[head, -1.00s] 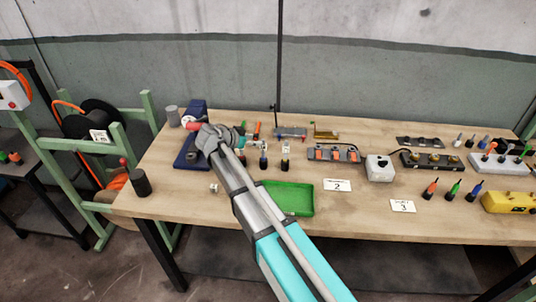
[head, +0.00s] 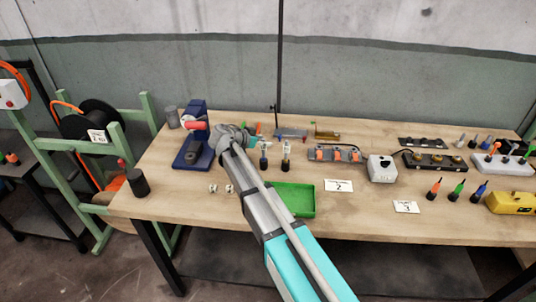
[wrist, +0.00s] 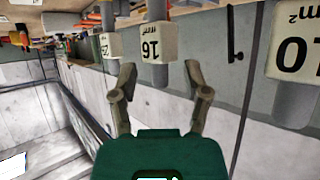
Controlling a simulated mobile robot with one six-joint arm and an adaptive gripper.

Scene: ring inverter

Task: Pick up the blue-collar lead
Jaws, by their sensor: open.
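A small blue-topped piece with a dark lower part (head: 480,190) stands right of a green one and an orange one at the front right of the table. I cannot tell whether it is the blue-collar lead. My gripper (wrist: 160,82) is open and empty. In the wrist view, which looks upside down, a pale block marked 16 (wrist: 154,42) is just beyond the fingertips. My arm hides the gripper and things behind it in the head view.
A blue press with a red handle (head: 194,140) stands left of my arm. A green tray (head: 293,200) lies to its right. Two small white cubes (head: 213,188) lie in front of the press.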

